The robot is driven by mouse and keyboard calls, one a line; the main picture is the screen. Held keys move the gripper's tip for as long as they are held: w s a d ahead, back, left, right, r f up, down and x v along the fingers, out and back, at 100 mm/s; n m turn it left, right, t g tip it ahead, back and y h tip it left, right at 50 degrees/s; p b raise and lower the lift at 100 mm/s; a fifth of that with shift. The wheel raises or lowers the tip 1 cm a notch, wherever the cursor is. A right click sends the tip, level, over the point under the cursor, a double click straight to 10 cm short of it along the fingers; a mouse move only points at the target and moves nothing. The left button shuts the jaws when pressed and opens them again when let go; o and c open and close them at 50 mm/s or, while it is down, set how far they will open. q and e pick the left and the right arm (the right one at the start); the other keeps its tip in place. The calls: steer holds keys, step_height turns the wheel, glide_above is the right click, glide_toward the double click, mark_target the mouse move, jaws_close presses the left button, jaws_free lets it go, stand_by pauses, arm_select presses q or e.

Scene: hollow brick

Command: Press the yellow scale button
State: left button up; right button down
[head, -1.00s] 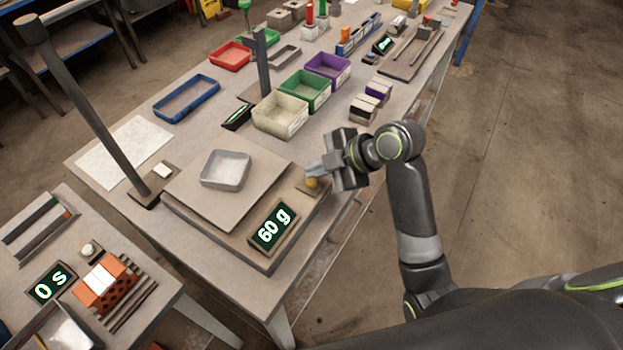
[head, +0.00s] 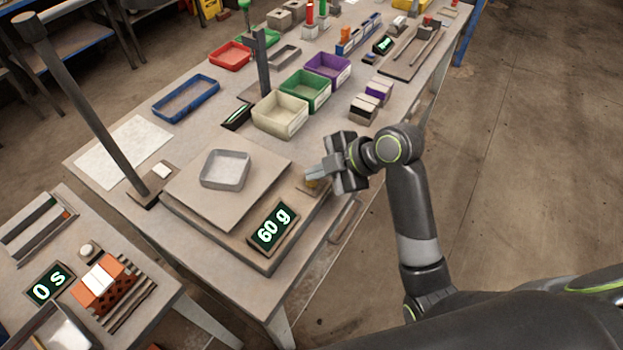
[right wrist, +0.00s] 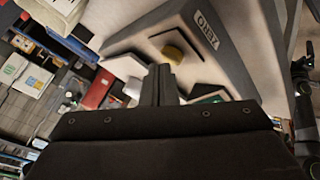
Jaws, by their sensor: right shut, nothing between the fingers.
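The scale (head: 222,240) stands on the table with a metal pan (head: 226,170) on its plate. Its display (head: 272,229) reads 60 g. The yellow button (head: 312,183) is at the scale's right corner, mostly hidden by my right gripper (head: 312,173). That gripper is shut and empty, its fingertips at or just above the button; I cannot tell if they touch. In the right wrist view the yellow button (right wrist: 172,51) shows just beyond the shut fingers (right wrist: 158,84), near a plate marked ZERO (right wrist: 208,30). My left gripper is out of view.
A dark post (head: 85,110) rises left of the scale. Cream (head: 280,132), green (head: 305,105) and purple (head: 327,80) bins stand behind it. A side table at the lower left holds a 0 s timer (head: 48,285) and an orange brick (head: 99,284).

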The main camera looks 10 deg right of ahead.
mark_target(317, 182)
steer(key=shift+f, duration=0.35)
steer(key=shift+r, duration=0.15)
stand_by(0.3)
steer(key=shift+r+p, duration=0.6)
steer(key=shift+r, duration=0.1)
step_height(317, 182, up, 5)
steer(key=p, duration=0.4)
steer(key=shift+p, duration=0.4)
stand_by(0.4)
